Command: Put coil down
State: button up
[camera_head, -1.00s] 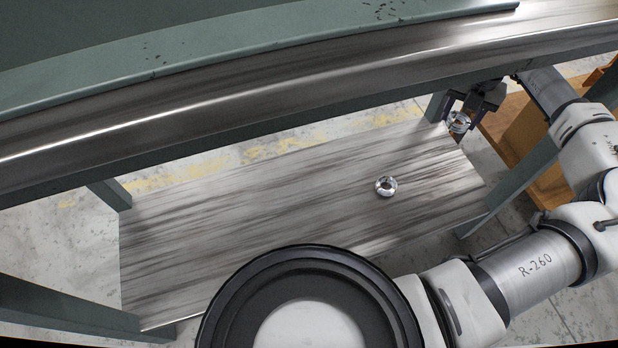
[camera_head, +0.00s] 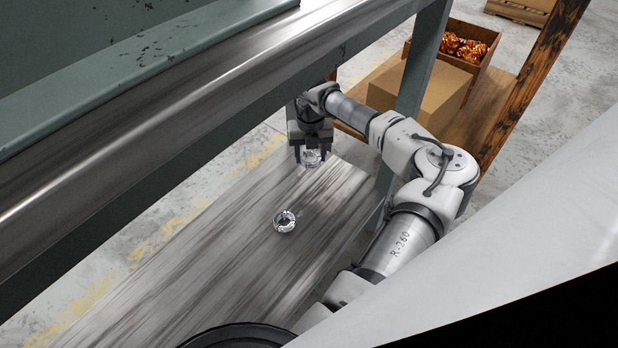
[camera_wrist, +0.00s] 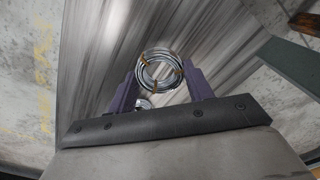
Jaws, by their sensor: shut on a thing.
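My gripper (camera_head: 311,155) is shut on a silver wire coil (camera_head: 312,158) near the far right end of the lower metal shelf (camera_head: 225,275). In the wrist view the held coil (camera_wrist: 160,74) is a round ring with several copper-coloured ties, between my two dark fingers. I cannot tell whether it touches the shelf or hangs just above it. A second silver coil (camera_head: 285,221) lies on the shelf, nearer to me. In the wrist view it shows partly (camera_wrist: 144,103), below and behind the held coil.
The upper bench beam (camera_head: 190,100) runs above the shelf on the left. A green leg (camera_head: 422,65) stands right of my gripper. Beyond it are a cardboard box (camera_head: 425,88) and a wooden crate of copper coils (camera_head: 465,48). The shelf's near part is clear.

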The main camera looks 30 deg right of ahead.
aim_at(310, 180)
jog(key=shift+f+b, duration=1.3)
jog(key=shift+f, duration=2.65)
jog(key=shift+f, duration=0.15)
jog(key=o, duration=1.1)
notch_tip(310, 180, up, 12)
jog(key=p, duration=0.5)
jog(key=shift+r, duration=0.2)
